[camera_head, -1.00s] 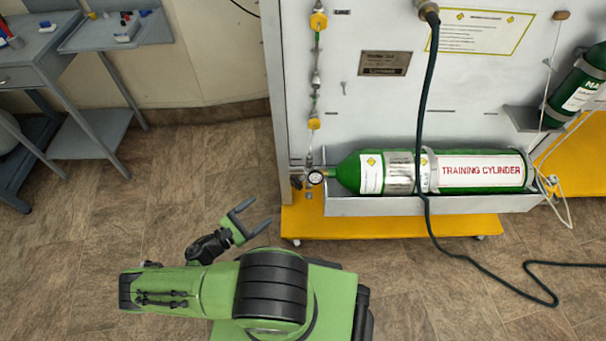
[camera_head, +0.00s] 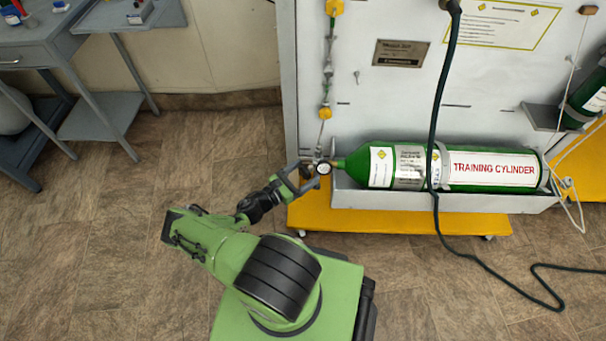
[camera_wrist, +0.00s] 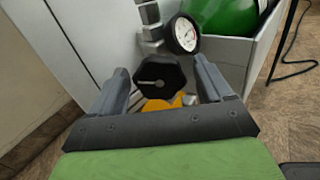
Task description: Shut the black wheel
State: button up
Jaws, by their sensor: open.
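The black wheel (camera_wrist: 159,76) is a dark knob with a pale mark on its face. In the wrist view it sits between the two fingers of my gripper (camera_wrist: 162,82), with a gap on both sides. My gripper is open; no touch on the wheel shows. In the head view my gripper (camera_head: 298,178) is at the left end of the green training cylinder (camera_head: 494,168), by the round gauge (camera_head: 324,169). The gauge (camera_wrist: 183,33) also shows up and right of the wheel in the wrist view. The wheel is hard to make out in the head view.
The white panel (camera_head: 390,100) stands behind the cylinder, and its edge is close to my gripper's left. The cylinder lies in a grey tray (camera_head: 440,201) above a yellow base (camera_head: 400,223). A dark hose (camera_head: 433,120) hangs in front. The floor at left is clear.

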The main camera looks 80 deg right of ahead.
jog(key=c, duration=1)
jog(key=m, duration=0.3)
jog(key=shift+m, duration=0.4)
jog(key=m, duration=0.3)
jog(key=shift+m, duration=0.3)
jog(key=m, duration=0.3)
jog(key=shift+m, duration=2)
jog(key=shift+w, duration=0.1)
